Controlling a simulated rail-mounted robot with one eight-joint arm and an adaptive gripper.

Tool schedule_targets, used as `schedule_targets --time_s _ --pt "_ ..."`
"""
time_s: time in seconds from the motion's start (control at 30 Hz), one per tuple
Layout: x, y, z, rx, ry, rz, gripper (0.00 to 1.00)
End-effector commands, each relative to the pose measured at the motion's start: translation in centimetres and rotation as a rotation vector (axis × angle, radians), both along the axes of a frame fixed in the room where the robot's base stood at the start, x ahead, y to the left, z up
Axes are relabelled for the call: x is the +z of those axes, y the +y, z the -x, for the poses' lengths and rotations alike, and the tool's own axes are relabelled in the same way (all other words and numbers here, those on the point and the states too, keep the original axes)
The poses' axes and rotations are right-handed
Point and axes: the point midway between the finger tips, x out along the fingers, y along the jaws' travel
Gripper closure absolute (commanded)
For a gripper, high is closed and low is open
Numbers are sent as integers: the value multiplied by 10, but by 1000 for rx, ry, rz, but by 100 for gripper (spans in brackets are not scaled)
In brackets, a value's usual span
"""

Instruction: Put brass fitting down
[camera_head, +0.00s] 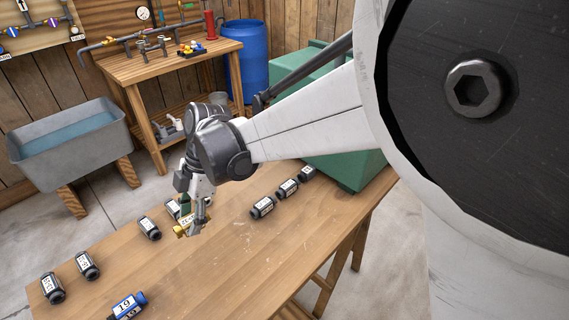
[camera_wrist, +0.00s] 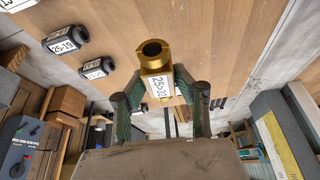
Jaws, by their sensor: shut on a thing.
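The brass fitting (camera_wrist: 154,58) is a gold-coloured short tube with a white label, "25>32", and an open round end. My gripper (camera_wrist: 160,96) is shut on it, with one finger on each side of the labelled part. In the head view the brass fitting (camera_head: 181,230) shows small at the tip of my gripper (camera_head: 194,217), over the wooden table (camera_head: 225,262). I cannot tell whether it touches the table top. My gripper partly hides it there.
Black labelled fittings stand near: one (camera_head: 149,228) left of my gripper, others (camera_head: 262,207) to its right, more (camera_head: 88,265) at the table's left end. A blue fitting (camera_head: 127,305) lies at the front. The table's middle front is clear. A green box (camera_head: 345,170) is beyond.

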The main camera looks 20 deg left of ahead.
Motion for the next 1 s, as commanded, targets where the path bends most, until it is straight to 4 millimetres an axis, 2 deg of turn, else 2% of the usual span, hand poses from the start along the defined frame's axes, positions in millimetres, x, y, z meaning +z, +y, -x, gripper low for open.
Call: schedule_targets --time_s 0.03,0.17,0.27,0.7,0.83,1.0 --pt "3 -3 17 44 0 0 100" --pt "0 -9 23 93 -1 1 100" --pt "-9 -14 10 97 -1 -1 100" --pt "-59 -45 -69 91 -1 0 100" --pt "-66 -49 -80 92 -1 0 100" --pt "-73 -51 -84 92 -1 0 100"
